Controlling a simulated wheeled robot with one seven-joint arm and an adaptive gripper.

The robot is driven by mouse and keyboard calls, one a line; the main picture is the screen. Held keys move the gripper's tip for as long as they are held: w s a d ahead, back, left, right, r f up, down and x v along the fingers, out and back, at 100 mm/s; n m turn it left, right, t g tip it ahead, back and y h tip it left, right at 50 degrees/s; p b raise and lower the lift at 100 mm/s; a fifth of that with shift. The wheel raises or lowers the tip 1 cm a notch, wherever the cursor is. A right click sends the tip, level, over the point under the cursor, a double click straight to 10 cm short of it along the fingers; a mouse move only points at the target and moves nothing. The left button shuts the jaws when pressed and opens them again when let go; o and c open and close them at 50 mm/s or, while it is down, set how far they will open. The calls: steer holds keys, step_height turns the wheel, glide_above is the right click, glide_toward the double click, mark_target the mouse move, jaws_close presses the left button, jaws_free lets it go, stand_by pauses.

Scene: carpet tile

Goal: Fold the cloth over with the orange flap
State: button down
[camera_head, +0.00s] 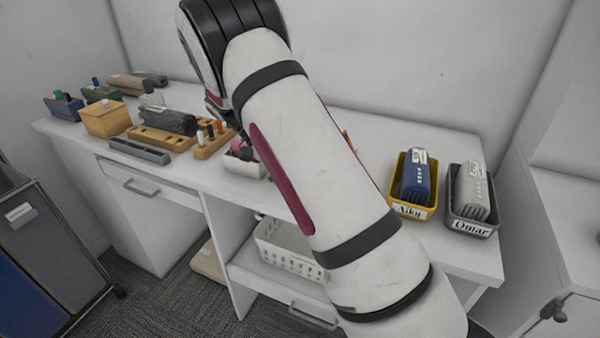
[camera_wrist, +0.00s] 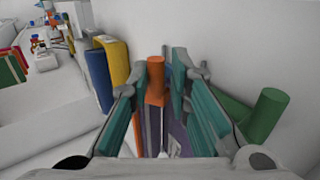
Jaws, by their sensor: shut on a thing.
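In the wrist view my gripper (camera_wrist: 160,90) shows with teal pads on both sides of an orange piece (camera_wrist: 155,82), and it is shut on it. This piece looks like the orange flap. Below it, between the fingers, a dull purple surface (camera_wrist: 155,125) shows, which may be the cloth; its outline and folds are hidden by the fingers. In the head view my own arm covers my gripper and most of the middle of the table. Only a small orange bit (camera_head: 346,138) shows past the arm's right edge there.
A green cylinder (camera_wrist: 264,118) stands close right of my gripper. Blue (camera_wrist: 98,78) and yellow (camera_wrist: 114,62) upright items are close left. On the white table (camera_head: 440,245), a yellow bin (camera_head: 412,210) and a grey bin (camera_head: 472,226) stand right, a wooden box (camera_head: 105,119) left.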

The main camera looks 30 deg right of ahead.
steer(key=shift+w+a+f, duration=0.15)
steer(key=shift+a+f, duration=0.05)
steer(key=shift+f, duration=0.2)
steer(key=c, duration=1.6)
jaws_free()
steer(key=shift+w, duration=0.1)
steer(key=shift+r, duration=0.2)
steer(key=v, duration=1.1)
steer(key=shift+w+a+r, duration=0.2)
steer(key=shift+w+r, duration=0.05)
steer(key=shift+w, duration=0.05)
